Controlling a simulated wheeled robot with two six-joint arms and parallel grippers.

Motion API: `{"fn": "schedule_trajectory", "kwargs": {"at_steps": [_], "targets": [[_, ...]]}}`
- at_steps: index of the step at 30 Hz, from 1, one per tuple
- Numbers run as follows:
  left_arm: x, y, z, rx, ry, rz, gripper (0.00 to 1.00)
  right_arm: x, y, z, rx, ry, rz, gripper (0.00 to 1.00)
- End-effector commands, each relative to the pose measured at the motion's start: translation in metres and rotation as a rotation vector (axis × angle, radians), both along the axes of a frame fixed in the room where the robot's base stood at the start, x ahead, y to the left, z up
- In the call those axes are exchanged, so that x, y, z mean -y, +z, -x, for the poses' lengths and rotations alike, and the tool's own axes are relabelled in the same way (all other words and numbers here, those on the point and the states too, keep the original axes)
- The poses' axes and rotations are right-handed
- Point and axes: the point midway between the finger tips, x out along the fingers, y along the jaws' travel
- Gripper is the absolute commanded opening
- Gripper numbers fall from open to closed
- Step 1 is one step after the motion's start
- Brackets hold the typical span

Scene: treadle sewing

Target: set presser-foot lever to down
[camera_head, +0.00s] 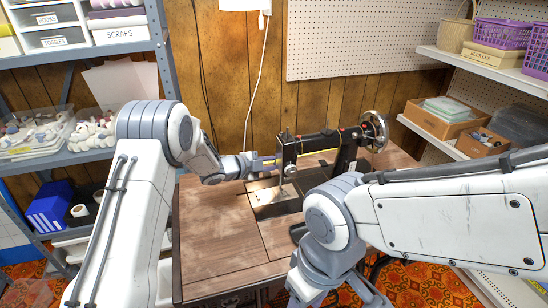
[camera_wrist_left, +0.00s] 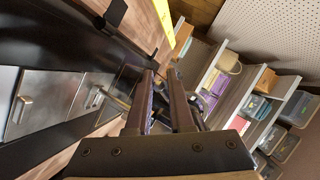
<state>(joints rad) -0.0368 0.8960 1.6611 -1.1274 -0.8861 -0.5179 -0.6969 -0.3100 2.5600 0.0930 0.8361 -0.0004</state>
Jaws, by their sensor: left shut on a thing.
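The black sewing machine (camera_head: 345,150) stands on the wooden table, its needle head (camera_head: 288,152) toward the left and its handwheel (camera_head: 375,130) at the right. My left gripper (camera_head: 270,163) reaches in from the left and its tips are at the needle head. In the left wrist view the fingers of my left gripper (camera_wrist_left: 165,80) are close together, shut on the small presser-foot lever at the head. The fingers mostly hide the lever, so its angle cannot be read. My right arm comes in from the right; its gripper fingers are not visible.
The wooden table top (camera_head: 215,225) is bare to the left of the machine. A metal needle plate area (camera_head: 272,198) lies under the head. Shelves with toy bins (camera_head: 35,135) stand at left. A shelf with a cardboard box (camera_head: 440,120) stands at right.

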Motion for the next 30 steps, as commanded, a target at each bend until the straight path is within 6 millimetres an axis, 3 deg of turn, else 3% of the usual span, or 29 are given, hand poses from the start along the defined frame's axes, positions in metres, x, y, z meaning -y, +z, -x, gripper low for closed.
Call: {"fn": "schedule_trajectory", "kwargs": {"at_steps": [13, 14, 15, 16, 26, 30], "targets": [[0.005, -0.002, 0.005, -0.013, -0.017, 0.003, 0.00, 0.000, 0.002, 0.000, 0.000, 0.000, 0.000, 0.52], [0.005, -0.002, 0.005, -0.013, -0.017, 0.003, 0.28, 0.000, 0.002, 0.000, 0.000, 0.000, 0.000, 0.52], [0.005, -0.002, 0.005, -0.012, -0.017, 0.003, 0.43, 0.000, 0.002, 0.000, 0.000, 0.000, 0.000, 0.52], [0.005, -0.002, 0.005, -0.012, -0.016, 0.003, 0.47, 0.000, 0.002, 0.000, 0.000, 0.000, 0.000, 0.52], [0.001, 0.000, 0.004, -0.010, -0.009, 0.003, 0.47, 0.000, 0.002, 0.000, 0.000, 0.000, 0.000, 0.52], [-0.011, 0.006, 0.012, -0.010, -0.005, 0.004, 0.47, 0.000, 0.002, 0.000, 0.000, 0.000, 0.000, 0.52]]}}
